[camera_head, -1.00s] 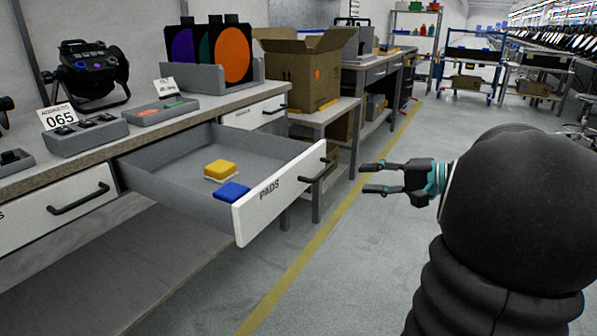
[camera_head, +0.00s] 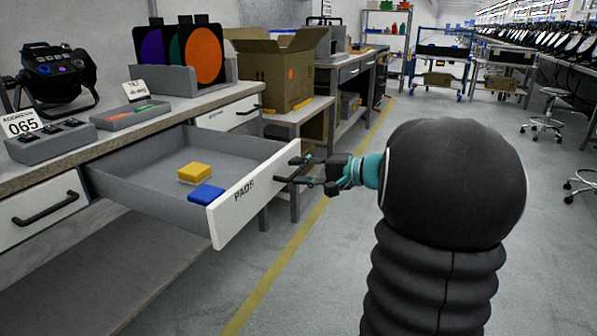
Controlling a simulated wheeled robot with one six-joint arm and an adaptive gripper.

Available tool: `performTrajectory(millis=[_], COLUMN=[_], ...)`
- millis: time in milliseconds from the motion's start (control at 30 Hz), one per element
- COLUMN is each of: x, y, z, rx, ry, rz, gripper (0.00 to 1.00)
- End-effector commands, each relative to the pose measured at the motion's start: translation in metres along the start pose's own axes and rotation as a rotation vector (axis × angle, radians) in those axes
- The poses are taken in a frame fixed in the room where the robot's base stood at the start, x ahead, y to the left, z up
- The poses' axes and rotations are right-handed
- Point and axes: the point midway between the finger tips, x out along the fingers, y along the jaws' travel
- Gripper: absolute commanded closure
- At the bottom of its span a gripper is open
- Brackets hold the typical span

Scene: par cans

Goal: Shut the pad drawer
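The pad drawer (camera_head: 228,215) stands pulled far out from the workbench, its white front lettered PADS. A yellow pad (camera_head: 194,173) and a blue pad (camera_head: 206,194) lie inside it, near the front. The drawer's dark bar handle (camera_head: 292,170) is on the right part of its front. My gripper (camera_head: 303,171) is at the handle, pointing left, with its two fingers spread apart. The fingertips overlap the handle in the picture; I cannot tell whether they touch it.
A closed drawer (camera_head: 45,212) is left of the pad drawer, another (camera_head: 228,116) to its right. The bench top (camera_head: 178,111) holds a stage light (camera_head: 55,78), trays and coloured filters. An open cardboard box (camera_head: 272,72) stands behind. The floor (camera_head: 330,270) in front is clear.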

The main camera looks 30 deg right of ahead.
Motion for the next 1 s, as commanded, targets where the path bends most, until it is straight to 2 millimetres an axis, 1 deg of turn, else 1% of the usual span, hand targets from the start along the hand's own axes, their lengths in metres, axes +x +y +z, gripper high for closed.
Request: performTrajectory(millis=[133,400,433,467,500,567,867,1000], x=[0.0077,0.0085,0.0085,0.0084,0.0084,0.0084,0.0084,0.0101], y=[-0.0005,-0.0004,-0.0004,-0.0004,-0.0004,-0.0004,-0.0002,0.0001], z=[0.0004,0.0002,0.0002,0.0002,0.0002,0.0002,0.0,-0.0035], rx=[0.0,0.0,0.0,0.0,0.0,0.0,0.0,0.001], ry=[-0.001,0.0,0.0,0.0,0.0,0.0,0.001,0.01], rz=[-0.001,-0.001,-0.001,-0.001,-0.001,-0.001,0.0,0.0], gripper=[0.63,0.63,0.68,0.75,0.85,1.0,1.0,1.0])
